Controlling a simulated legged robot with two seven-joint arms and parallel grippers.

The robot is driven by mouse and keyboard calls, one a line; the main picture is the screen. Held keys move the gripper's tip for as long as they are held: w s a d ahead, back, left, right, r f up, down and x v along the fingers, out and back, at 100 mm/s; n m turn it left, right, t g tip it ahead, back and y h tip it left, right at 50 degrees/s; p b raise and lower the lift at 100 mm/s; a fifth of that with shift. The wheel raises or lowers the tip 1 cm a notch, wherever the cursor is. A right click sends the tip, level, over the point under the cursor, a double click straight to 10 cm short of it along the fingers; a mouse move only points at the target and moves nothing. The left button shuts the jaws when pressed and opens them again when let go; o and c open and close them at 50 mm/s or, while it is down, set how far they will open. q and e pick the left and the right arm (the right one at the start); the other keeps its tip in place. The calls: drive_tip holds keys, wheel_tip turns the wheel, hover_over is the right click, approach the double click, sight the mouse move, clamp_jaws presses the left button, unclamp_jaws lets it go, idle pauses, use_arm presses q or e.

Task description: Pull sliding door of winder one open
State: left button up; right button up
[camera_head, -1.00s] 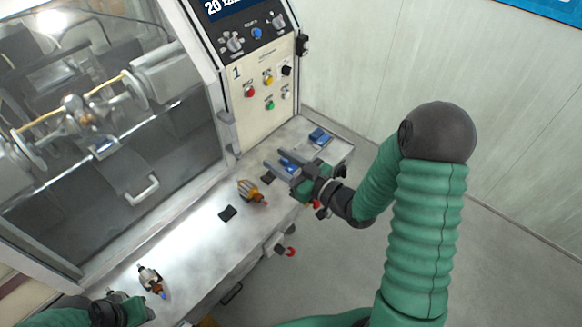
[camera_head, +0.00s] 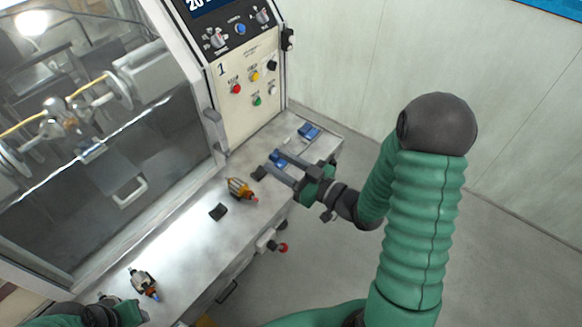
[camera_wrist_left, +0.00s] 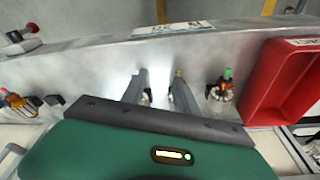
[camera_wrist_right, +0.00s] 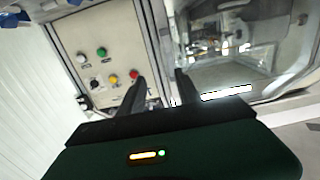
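The sliding door (camera_head: 150,150) of winder one is a clear pane in a pale frame, covering the winder's front in the head view. Its white bar handle (camera_head: 130,192) sits low on the pane. The pane looks closed across the opening, with winding parts visible behind it. My right gripper (camera_head: 271,160) is open and empty, over the bench's right end, right of the handle and apart from it. In the right wrist view its fingers are spread below the control panel and glazing. My left gripper (camera_wrist_left: 160,85) is open with nothing between its fingers, low at the left over the bench.
A control panel (camera_head: 250,85) marked 1 stands right of the door. On the bench (camera_head: 190,240) lie an orange armature (camera_head: 241,189), another armature (camera_head: 143,283), a black pad (camera_head: 218,212) and blue pieces (camera_head: 308,131). A red bin (camera_wrist_left: 285,80) shows in the left wrist view.

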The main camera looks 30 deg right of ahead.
use_arm(q)
drive_tip(key=shift+f+b, duration=0.4)
drive_tip(key=shift+f, duration=0.05)
drive_tip(key=w+p+v, duration=0.1)
drive_tip(key=p+v, duration=0.5)
drive_tip(key=p, duration=0.1)
drive_tip(key=shift+r, duration=0.6)
use_arm(e)
drive_tip(key=v, duration=1.6)
drive_tip(key=shift+s+d, duration=0.2)
drive_tip(key=shift+s, duration=0.1)
use_arm(q)
drive_tip(key=shift+w+a, duration=0.1)
drive_tip(key=shift+w, duration=0.05)
use_arm(e)
drive_tip(key=shift+w+a, duration=0.1)
drive_tip(key=shift+w, duration=0.1)
